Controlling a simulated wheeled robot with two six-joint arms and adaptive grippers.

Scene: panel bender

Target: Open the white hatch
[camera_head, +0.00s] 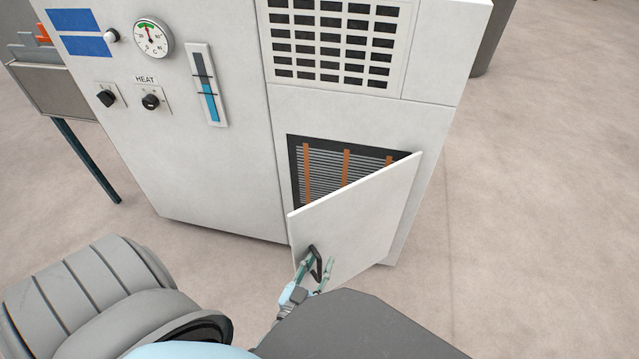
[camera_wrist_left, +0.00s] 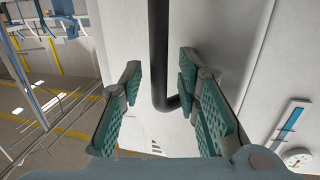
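The white hatch (camera_head: 365,220) stands partly open, swung outward from the white cabinet, with its hinge side at the right. A dark opening (camera_head: 318,172) with grey fins and orange strips shows behind it. The black bar handle (camera_head: 316,270) is on the hatch's outer face near its free left edge. My left gripper (camera_head: 318,263) is at the handle with its fingers apart. In the left wrist view the handle (camera_wrist_left: 158,50) runs between the green finger pads, closer to the right one; I cannot tell whether they touch. My right gripper is not in view.
The white cabinet (camera_head: 205,170) carries a round gauge (camera_head: 153,38), two black knobs, a blue level strip (camera_head: 208,85) and a vent grille (camera_head: 335,42). A grey table (camera_head: 60,88) stands at the left. The floor to the right is clear.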

